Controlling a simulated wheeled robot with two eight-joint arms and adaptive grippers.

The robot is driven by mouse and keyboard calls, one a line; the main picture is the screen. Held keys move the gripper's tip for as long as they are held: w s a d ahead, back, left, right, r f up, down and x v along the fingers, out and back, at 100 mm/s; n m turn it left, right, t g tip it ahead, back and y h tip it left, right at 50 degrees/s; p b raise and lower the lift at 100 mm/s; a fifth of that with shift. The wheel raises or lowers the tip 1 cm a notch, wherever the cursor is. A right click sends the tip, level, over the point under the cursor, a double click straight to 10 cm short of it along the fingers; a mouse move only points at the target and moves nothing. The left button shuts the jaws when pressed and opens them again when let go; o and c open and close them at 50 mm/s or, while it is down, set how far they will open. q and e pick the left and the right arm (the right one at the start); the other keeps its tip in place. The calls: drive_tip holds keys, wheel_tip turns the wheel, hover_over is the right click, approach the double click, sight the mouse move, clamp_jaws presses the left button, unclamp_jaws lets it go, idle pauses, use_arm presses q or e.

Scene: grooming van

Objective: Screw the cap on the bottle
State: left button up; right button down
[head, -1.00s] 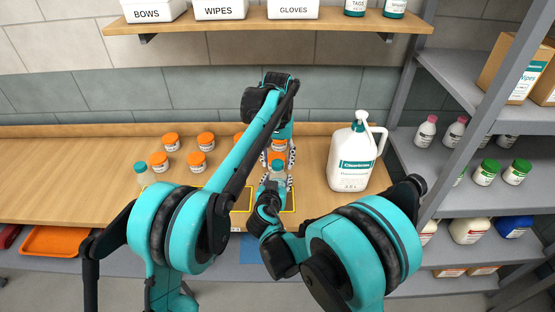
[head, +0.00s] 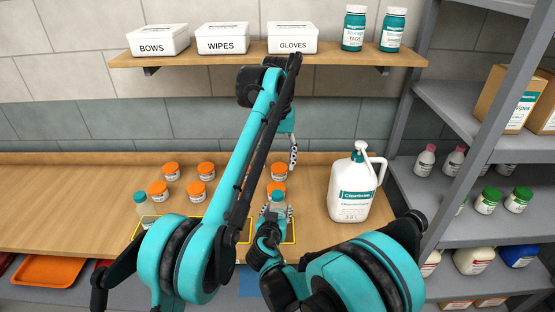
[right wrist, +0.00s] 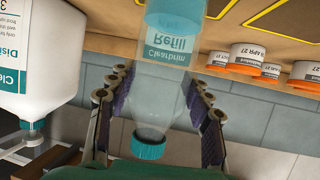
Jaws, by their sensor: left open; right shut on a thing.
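A clear bottle (head: 278,207) labelled "Refill Clearbrim" is held upright between the fingers of my right gripper (head: 277,212) at the bench's front. It also shows in the right wrist view (right wrist: 165,85), where the picture is upside down. A teal cap (head: 278,195) sits on the bottle's neck, and the cap shows in the right wrist view too (right wrist: 149,145). How tight it is cannot be told. My left gripper (head: 287,152) is open above and behind the bottle, apart from the cap. One of its fingers is mostly hidden by my left arm.
Several orange-lidded jars (head: 197,190) stand behind and left of the bottle. Another teal-capped bottle (head: 140,206) is at the left. A large white pump jug (head: 354,190) stands close on the right. A wall shelf (head: 210,60) hangs above, and a grey rack (head: 470,140) is at the right.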

drive_tip(key=c, duration=0.6)
unclamp_jaws()
drive_tip(key=v, duration=1.2)
